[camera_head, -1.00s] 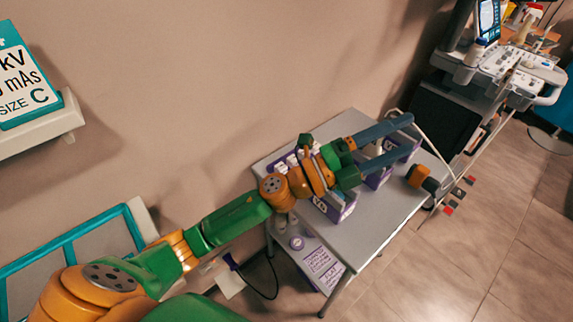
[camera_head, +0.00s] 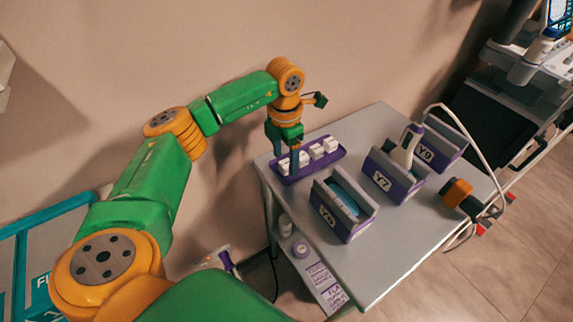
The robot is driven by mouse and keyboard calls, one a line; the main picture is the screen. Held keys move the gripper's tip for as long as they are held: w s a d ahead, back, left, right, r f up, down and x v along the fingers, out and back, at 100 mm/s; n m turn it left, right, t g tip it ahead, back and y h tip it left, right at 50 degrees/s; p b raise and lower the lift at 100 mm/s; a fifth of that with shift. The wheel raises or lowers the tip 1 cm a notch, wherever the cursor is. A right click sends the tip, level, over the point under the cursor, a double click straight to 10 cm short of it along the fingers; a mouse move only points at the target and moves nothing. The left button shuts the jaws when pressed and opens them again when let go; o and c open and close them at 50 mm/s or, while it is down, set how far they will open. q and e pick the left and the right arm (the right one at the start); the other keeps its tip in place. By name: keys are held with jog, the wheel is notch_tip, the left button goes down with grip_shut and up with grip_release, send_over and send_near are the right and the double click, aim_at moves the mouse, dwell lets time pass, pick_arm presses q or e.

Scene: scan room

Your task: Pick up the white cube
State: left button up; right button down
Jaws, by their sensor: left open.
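Several white cubes stand in a row in a purple tray (camera_head: 311,172) at the back left of the grey table. My left gripper (camera_head: 287,163) points down over the tray's left end, with its blue fingers apart. The leftmost white cube (camera_head: 284,167) shows at the fingertips; whether it lies fully between them I cannot tell. Another white cube (camera_head: 303,158) is just right of the fingers, and a third white cube (camera_head: 317,151) is farther right. My right gripper is not in view.
On the grey table (camera_head: 400,235) stand purple-and-grey holders marked Y7 (camera_head: 383,183) and Y9 (camera_head: 425,155), and another holder (camera_head: 330,217) in front. A white probe (camera_head: 406,147) with a cable stands in Y7. An orange-and-dark object (camera_head: 457,192) is at right. The table's front is clear.

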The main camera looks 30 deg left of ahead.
pick_arm(q)
jog(key=shift+w+f, duration=0.15)
jog(key=shift+f, duration=0.5)
grip_shut()
jog(key=shift+r, duration=0.1)
